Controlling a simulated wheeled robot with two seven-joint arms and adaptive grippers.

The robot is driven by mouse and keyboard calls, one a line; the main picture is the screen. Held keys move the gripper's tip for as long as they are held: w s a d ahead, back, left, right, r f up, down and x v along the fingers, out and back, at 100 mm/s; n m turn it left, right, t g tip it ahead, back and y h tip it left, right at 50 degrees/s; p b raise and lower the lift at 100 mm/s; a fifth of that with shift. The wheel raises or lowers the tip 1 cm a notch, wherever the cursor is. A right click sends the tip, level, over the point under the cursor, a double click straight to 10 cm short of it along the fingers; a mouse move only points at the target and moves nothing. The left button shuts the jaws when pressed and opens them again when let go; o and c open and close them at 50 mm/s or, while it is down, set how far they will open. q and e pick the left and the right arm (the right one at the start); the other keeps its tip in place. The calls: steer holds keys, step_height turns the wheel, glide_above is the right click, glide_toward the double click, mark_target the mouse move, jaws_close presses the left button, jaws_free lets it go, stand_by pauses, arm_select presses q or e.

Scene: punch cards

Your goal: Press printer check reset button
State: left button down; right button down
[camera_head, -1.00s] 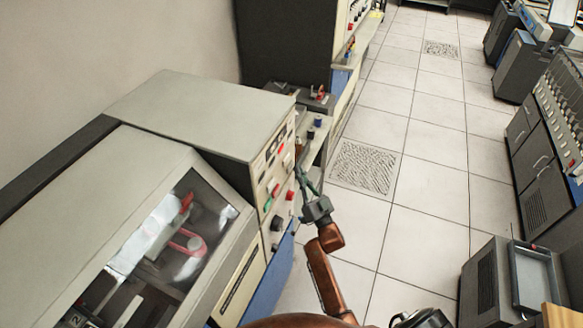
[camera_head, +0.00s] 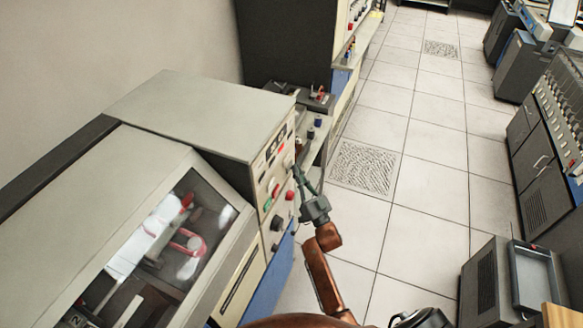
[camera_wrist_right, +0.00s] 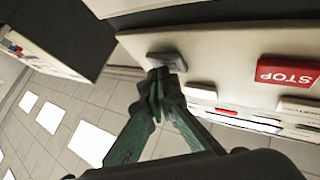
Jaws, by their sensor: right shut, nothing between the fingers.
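The beige control panel (camera_head: 262,168) is on the end of the machine at the left of the head view. It carries several buttons, including a green one (camera_head: 267,204) and a red one (camera_head: 289,195). My right gripper (camera_head: 299,170) is at this panel, shut and empty. In the right wrist view its closed fingertips (camera_wrist_right: 159,76) are at a grey square button (camera_wrist_right: 168,62), touching it or very close. A red STOP button (camera_wrist_right: 288,72) is to the right there. I cannot read which button is the printer check reset. My left gripper is not in view.
The machine's beige housing (camera_head: 200,112) and a clear window (camera_head: 178,235) fill the left. A taller dark cabinet (camera_head: 285,40) stands behind. The tiled floor (camera_head: 430,190) is free to the right, with grey cabinets (camera_head: 540,180) along the far right.

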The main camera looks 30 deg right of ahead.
steer(key=shift+w+a, duration=0.1)
steer(key=shift+a, duration=0.05)
stand_by(0.5)
steer(key=shift+s+d+p, duration=0.35)
steer(key=shift+s+d, duration=0.2)
steer(key=shift+s, duration=0.1)
steer(key=s+d+p, duration=0.1)
steer(key=s+d, duration=0.2)
steer(key=shift+s+d+p, duration=0.15)
steer(key=shift+s+p, duration=0.2)
steer(key=shift+s, duration=0.05)
stand_by(0.7)
